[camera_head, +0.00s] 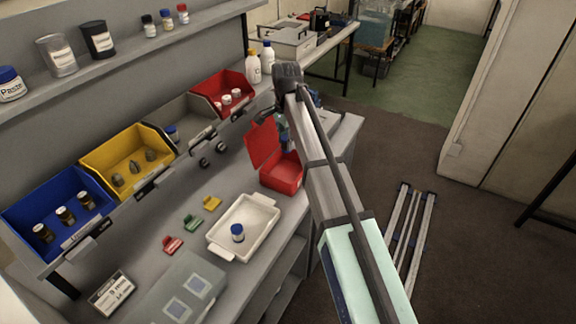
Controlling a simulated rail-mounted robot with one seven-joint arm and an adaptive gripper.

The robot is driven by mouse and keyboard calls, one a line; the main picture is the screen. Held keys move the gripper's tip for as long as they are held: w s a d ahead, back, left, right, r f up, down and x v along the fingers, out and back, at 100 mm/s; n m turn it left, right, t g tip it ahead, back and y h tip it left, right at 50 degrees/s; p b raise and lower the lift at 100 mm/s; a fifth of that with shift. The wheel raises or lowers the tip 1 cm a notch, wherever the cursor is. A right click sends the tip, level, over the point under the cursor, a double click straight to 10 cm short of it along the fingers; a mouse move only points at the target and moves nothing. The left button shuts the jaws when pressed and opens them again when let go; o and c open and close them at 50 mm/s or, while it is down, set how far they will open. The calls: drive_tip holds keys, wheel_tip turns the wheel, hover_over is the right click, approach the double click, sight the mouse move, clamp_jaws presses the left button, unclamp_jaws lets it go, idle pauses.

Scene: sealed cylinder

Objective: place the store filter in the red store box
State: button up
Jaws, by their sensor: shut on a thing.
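The red store box (284,176) stands on the bench near its right end, with its lid raised at the back left. My arm passes in front of its right side and hides part of it. I cannot clearly pick out the store filter.
A white tray (262,214) holding a blue-capped jar (237,233) stands left of the box. Blue (45,232), yellow (120,150), grey (190,122) and red (216,86) bins line the back. Small red, green and yellow pieces lie left of the tray.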

wheel_tip(320, 180, down, 12)
drive_tip(key=shift+r+p, duration=0.1)
drive_tip(key=shift+p, duration=1.05)
drive_tip(key=shift+f, duration=0.2)
drive_tip(key=o, duration=1.1)
drive_tip(key=shift+c, duration=0.2)
wheel_tip(320, 180, up, 12)
drive_tip(key=b, duration=0.2)
drive_tip(key=shift+r+b, duration=0.2)
drive_tip(key=shift+b, duration=0.1)
